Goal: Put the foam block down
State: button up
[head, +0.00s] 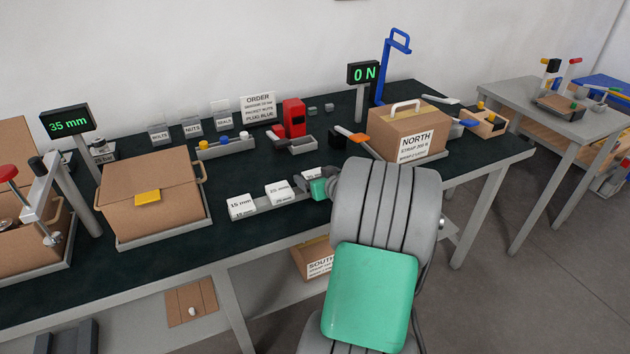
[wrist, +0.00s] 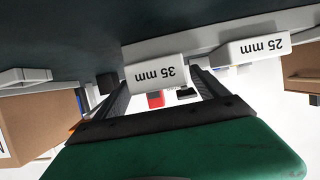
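A white foam block marked 35 mm (wrist: 155,74) is between my gripper's two dark fingers in the wrist view, with a finger against each side. My gripper (head: 313,184) appears shut on it, at the right end of a grey tray (head: 262,209). The block also shows in the head view (head: 313,172), partly hidden by my gripper. I cannot tell whether it touches the tray. Blocks marked 15 mm (head: 241,206) and 25 mm (head: 279,190) stand in the tray to the left; the 25 mm block also shows in the wrist view (wrist: 258,48).
A display reads 35 mm (head: 68,122). A closed carton with a yellow tab (head: 150,215) stands left of the tray; the NORTH carton (head: 408,130) stands to its right. Part bins and a red device (head: 294,117) lie behind. Dark mat is bare at the table's front.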

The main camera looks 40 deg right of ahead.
jog(key=c, duration=1.4)
jog(key=shift+c, duration=0.2)
jog(key=shift+r, duration=0.1)
